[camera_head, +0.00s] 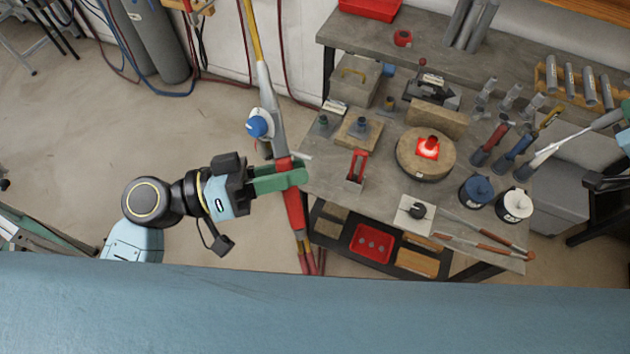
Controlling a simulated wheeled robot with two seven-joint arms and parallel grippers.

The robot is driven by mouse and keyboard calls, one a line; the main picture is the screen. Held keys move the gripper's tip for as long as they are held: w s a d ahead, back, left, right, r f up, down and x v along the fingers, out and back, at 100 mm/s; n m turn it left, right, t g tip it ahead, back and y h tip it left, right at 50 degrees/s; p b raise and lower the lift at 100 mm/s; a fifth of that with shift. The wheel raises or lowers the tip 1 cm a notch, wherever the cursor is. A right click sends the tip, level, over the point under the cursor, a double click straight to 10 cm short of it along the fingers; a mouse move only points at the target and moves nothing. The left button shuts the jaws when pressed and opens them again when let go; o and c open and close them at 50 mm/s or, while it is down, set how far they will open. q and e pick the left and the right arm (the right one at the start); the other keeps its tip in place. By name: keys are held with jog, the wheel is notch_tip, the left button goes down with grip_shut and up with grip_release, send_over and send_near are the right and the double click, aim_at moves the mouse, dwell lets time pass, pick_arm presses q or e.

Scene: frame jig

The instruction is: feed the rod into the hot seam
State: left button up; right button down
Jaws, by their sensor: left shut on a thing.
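My left gripper (290,178), with green fingers, is shut left of the bench, over the red part of a long tool. A thin pale stick (303,156), perhaps the rod, shows just beyond the fingers; most of it is hidden, and I cannot tell exactly how it is held. The glowing red-orange hot piece (428,148) sits on a round tan block (411,166) on the bench, well to the right of the gripper and apart from it. Its seam is too small to make out. Part of my right arm seems to show at the right edge; its jaws are unclear.
The grey bench (332,180) carries a red clamp-like stand (356,170), a tan brick (436,118), a blue pot (476,190) and a white pot (514,205). Handled tools stand at the right. The floor left of the bench is mostly clear.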

pick_arm(q)
jog(key=a+r+m+t+y, duration=0.1)
jog(key=t, duration=0.1)
jog(key=a+m+t+y, duration=0.1)
jog(key=a+t+y, duration=0.1)
jog(key=a+r+m+t+y, duration=0.1)
jog(key=a+t, duration=0.1)
jog(key=shift+s+a+r+t, duration=0.1)
jog(key=shift+a+r+t, duration=0.1)
jog(key=shift+r+t, duration=0.1)
